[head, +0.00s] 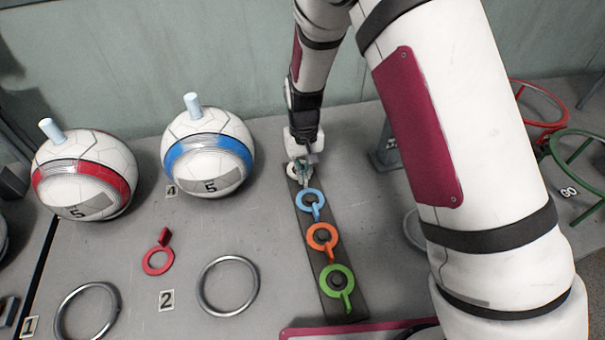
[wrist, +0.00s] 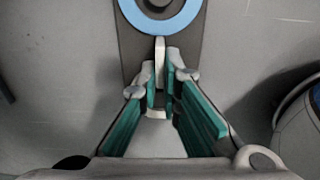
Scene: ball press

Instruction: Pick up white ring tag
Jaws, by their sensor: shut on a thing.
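The white ring tag (head: 291,171) is at the far end of a dark strip (head: 347,310) on the table, mostly hidden by my gripper (head: 303,166). In the wrist view, its pale tab (wrist: 160,52) sticks out between the teal fingertips of my gripper (wrist: 161,75). The gripper is shut on the white ring tag. I cannot tell whether the tag is touching the strip or lifted off it. The blue ring tag (head: 311,203) lies on the strip just in front; its ring also shows at the top of the wrist view (wrist: 192,20).
An orange ring tag (head: 322,229) and a green one (head: 329,270) lie nearer on the strip. A red ring tag (head: 158,272), two metal rings and two numbered balls are to the left. My arm covers much of the right side, near red and green hoops (head: 559,133).

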